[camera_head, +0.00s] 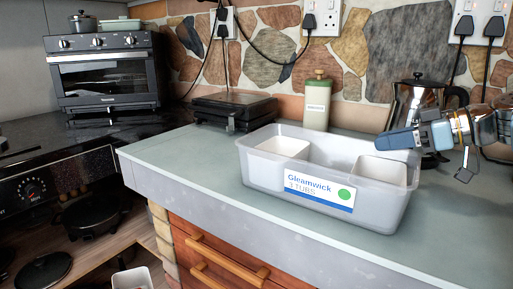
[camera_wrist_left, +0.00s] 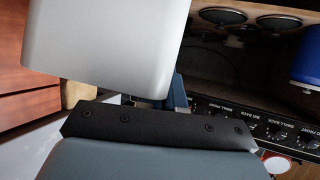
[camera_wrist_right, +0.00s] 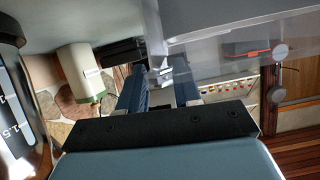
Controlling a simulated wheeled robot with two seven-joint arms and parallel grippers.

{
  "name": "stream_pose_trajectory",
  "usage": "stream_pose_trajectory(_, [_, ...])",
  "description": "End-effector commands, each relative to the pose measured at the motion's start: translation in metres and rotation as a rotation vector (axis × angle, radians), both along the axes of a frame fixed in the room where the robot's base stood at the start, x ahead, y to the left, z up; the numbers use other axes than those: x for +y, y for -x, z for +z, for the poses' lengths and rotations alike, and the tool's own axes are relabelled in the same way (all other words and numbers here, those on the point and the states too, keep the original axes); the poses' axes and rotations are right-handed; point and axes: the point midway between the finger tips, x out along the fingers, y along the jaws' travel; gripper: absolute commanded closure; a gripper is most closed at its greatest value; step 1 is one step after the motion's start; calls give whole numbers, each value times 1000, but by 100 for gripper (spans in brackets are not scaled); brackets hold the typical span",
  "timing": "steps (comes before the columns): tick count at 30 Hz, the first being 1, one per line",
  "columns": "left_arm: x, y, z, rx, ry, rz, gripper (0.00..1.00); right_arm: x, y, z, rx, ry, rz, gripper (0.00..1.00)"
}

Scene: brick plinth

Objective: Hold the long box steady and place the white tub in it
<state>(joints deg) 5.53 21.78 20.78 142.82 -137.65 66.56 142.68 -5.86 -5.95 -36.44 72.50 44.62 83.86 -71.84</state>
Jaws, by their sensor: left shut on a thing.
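The long box (camera_head: 297,196) is a translucent open bin labelled "Gleamwick 3 TUBS" on the counter. One white tub (camera_head: 283,147) sits in its left end and another white tub (camera_head: 382,172) in its right end, with an empty gap between. My left gripper (camera_wrist_left: 172,92) is shut on a white tub (camera_wrist_left: 105,45), which fills the upper left of the left wrist view. A white container (camera_head: 132,279) shows at the bottom edge of the head view. My right gripper (camera_head: 392,139) is at the box's back right rim, its fingers apart (camera_wrist_right: 158,90); contact is unclear.
A moka pot (camera_head: 414,100) stands behind my right gripper. A green-capped bottle (camera_head: 316,103) and a black appliance (camera_head: 233,109) stand behind the box. The counter (camera_head: 190,165) is clear left of the box. A toaster oven (camera_head: 108,75) is at far left.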

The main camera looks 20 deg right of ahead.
Motion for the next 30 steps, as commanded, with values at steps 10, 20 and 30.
stream_pose_trajectory(10, [0, 0, 0, 0, 0, 0, 100, 16, -18, -10, 0, 0, 1, 67])
stream_pose_trajectory(20, [0, 0, 0, 0, 0, 0, 100, 16, -18, -10, 0, 0, 0, 88])
stream_pose_trajectory(30, [0, 0, 1, -1, 0, 0, 100, 15, -17, -10, 0, 0, 0, 100])
